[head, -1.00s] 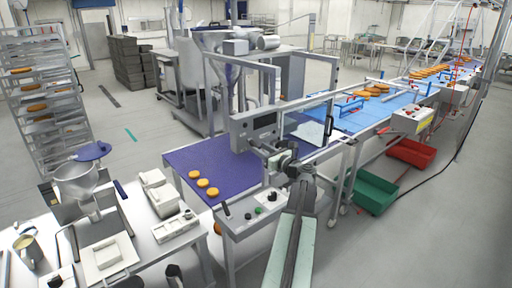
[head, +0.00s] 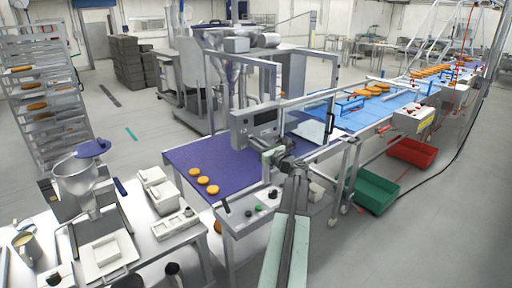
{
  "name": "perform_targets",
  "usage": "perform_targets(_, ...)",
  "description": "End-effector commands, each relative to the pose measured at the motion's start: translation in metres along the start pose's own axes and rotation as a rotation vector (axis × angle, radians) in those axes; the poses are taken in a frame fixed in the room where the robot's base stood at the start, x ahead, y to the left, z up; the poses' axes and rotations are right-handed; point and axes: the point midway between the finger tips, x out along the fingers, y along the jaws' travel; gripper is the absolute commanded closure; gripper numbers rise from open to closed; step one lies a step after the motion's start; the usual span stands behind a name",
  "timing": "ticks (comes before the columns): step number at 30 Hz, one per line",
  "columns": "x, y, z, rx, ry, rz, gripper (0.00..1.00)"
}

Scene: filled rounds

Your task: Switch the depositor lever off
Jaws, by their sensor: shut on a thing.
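My gripper (head: 266,147) is at the end of my arm, in front of the gate-like machine with a grey display box (head: 254,118) over the purple belt. Its jaws are closed on a small part there, apparently the depositor lever, which the gripper and wrist mostly hide. I cannot make out which way the lever points. Below and left of it, a grey control panel (head: 240,222) with a black handle, a green button and black knobs stands at the belt's near edge, apart from my gripper.
Several orange rounds lie on the purple belt (head: 190,157). A blue belt (head: 400,100) carries more to the back right. A white table (head: 150,245) with a hopper stands at left. Green (head: 374,192) and red (head: 411,153) crates are on the floor at right. The near right floor is clear.

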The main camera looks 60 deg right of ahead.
Motion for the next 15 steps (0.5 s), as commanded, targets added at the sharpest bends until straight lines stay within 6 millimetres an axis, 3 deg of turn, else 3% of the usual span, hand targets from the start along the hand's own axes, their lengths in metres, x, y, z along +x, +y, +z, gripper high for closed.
perform_targets(2,0.0005,-0.0005,-0.0132,0.003,-0.05,0.0,1.0)
perform_targets(15,0.0021,0.0004,-0.0066,0.0,-0.146,0.0,1.0)
